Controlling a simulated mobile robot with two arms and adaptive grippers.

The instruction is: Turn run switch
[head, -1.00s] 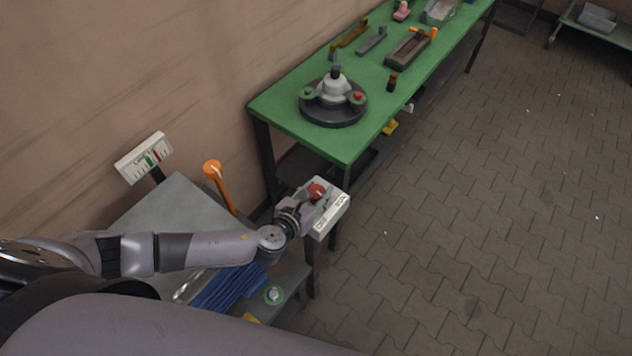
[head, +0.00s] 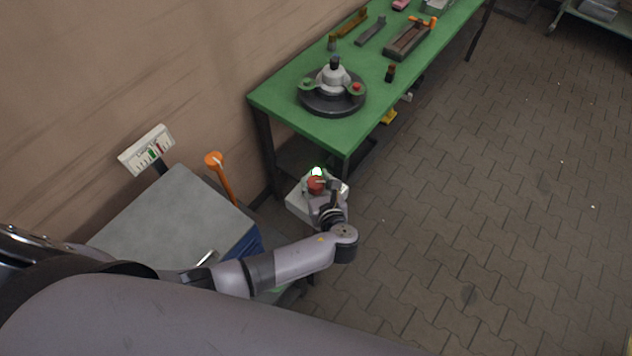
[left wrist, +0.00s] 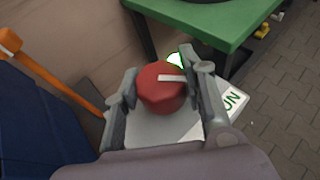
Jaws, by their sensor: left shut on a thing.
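The run switch is a red round knob (head: 316,185) with a white pointer line, on a pale grey box (head: 299,203). In the left wrist view the red knob (left wrist: 161,88) sits between the two fingers of my left gripper (left wrist: 162,90), which is shut on it. The pointer line points to the right in that view. A lit white-green lamp (head: 317,171) shows just behind the knob. A label with "ON" in green (left wrist: 231,100) is partly seen on the box. My right gripper is not in view.
A green workbench (head: 300,117) with a round dark fixture (head: 331,98) stands behind the box. A grey cabinet (head: 165,215), a gauge panel (head: 146,149) and an orange lever (head: 222,178) are at the left. The paved floor at the right is clear.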

